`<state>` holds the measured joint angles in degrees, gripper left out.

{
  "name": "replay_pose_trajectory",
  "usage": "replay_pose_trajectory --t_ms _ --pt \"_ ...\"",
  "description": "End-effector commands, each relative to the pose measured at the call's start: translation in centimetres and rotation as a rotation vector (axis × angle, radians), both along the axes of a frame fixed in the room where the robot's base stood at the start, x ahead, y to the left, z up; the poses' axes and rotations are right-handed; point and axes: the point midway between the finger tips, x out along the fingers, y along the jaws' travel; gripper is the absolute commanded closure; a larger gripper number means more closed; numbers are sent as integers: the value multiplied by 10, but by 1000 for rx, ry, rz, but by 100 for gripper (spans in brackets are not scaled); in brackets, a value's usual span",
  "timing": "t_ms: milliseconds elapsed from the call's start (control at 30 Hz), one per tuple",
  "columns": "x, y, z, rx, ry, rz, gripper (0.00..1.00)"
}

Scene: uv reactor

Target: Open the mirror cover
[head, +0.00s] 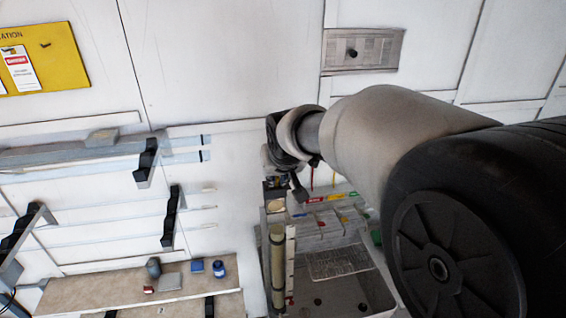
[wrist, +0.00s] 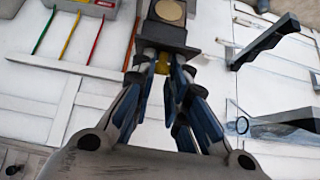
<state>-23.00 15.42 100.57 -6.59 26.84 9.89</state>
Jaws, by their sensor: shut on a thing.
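In the wrist view, a dark square block (wrist: 164,36) with a round beige disc (wrist: 170,12) on its face is at the top centre. It appears to be the mirror unit with its cover. A small yellow tab (wrist: 162,66) shows at its near edge. My gripper (wrist: 162,74) has its blue-padded fingers closed together at this tab, which is partly hidden between them. In the head view, my gripper (head: 297,190) reaches down beside the beige disc (head: 275,205). The cover's exact position is hard to tell there.
A grey bin (head: 350,290) with boxes stands below my arm, beside a tan upright tube (head: 277,265). A shelf (head: 130,287) with small jars is at the lower left. Black brackets (head: 170,217) stick out from the white wall. A yellow sign board (head: 40,60) hangs upper left.

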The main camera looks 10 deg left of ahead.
Motion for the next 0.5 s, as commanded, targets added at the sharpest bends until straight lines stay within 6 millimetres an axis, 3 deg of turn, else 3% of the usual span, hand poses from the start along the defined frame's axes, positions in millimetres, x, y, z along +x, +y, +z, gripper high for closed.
replay_pose_trajectory --t_ms 33,200,233,500 --pt "-4 -2 -13 -12 28 -1 100" --pt "-5 -2 -13 -12 28 -1 100" --pt "-5 -2 -13 -12 28 -1 85" --pt "-3 -1 -10 -9 20 0 67"
